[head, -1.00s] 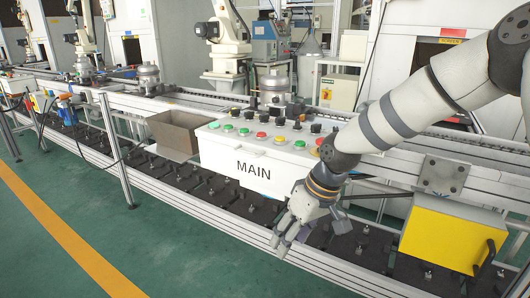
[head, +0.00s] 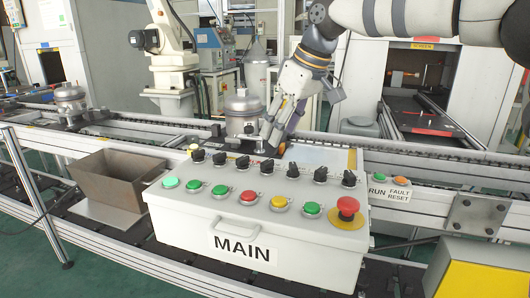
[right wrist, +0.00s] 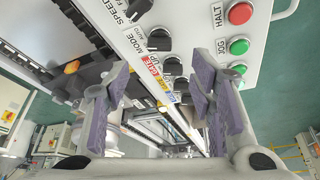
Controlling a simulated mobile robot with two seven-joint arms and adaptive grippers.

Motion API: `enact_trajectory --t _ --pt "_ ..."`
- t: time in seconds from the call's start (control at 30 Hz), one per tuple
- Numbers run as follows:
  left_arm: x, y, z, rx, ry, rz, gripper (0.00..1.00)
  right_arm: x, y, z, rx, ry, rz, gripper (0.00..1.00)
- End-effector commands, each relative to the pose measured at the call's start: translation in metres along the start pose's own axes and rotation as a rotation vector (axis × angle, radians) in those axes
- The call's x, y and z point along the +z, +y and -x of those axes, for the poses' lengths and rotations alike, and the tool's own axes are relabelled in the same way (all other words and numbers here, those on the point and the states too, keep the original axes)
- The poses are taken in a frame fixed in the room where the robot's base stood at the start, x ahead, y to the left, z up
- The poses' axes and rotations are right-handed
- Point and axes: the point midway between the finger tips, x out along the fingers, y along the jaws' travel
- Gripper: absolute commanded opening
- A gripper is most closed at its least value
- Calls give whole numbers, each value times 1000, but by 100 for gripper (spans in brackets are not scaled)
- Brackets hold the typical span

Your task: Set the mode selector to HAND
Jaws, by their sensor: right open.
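The white MAIN control box (head: 165,215) stands in the middle of the head view, with a row of black knobs along its top back. In the right wrist view a MODE label sits beside a black knob (right wrist: 158,40), between the SPEED knob and further knobs. In the head view this seems to be the third knob from the left (head: 243,162); its setting is too small to read. My right gripper (head: 275,132) is open and empty, pointing down just behind the knob row. In the right wrist view its fingers (right wrist: 162,72) are spread below the MODE knob, not visibly touching it.
Coloured buttons and a red emergency stop (head: 348,206) line the box's front. A metal compressor (head: 244,112) stands on the conveyor close left of my right gripper. An open brown bin (head: 118,180) is left of the box. RUN and FAULT RESET buttons (head: 389,178) are at right.

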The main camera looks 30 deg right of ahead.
Motion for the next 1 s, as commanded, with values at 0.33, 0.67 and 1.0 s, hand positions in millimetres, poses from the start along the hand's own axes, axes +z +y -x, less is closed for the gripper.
enact_trajectory --t 0.33,0.67,1.0 --pt "8 0 -11 -2 -37 0 0 2 0 -80 -3 -8 -1 50" --pt "8 0 -11 -2 -38 0 0 0 0 -85 0 0 0 50" --pt "8 0 -11 -2 -38 0 0 0 0 -85 0 -1 0 2"
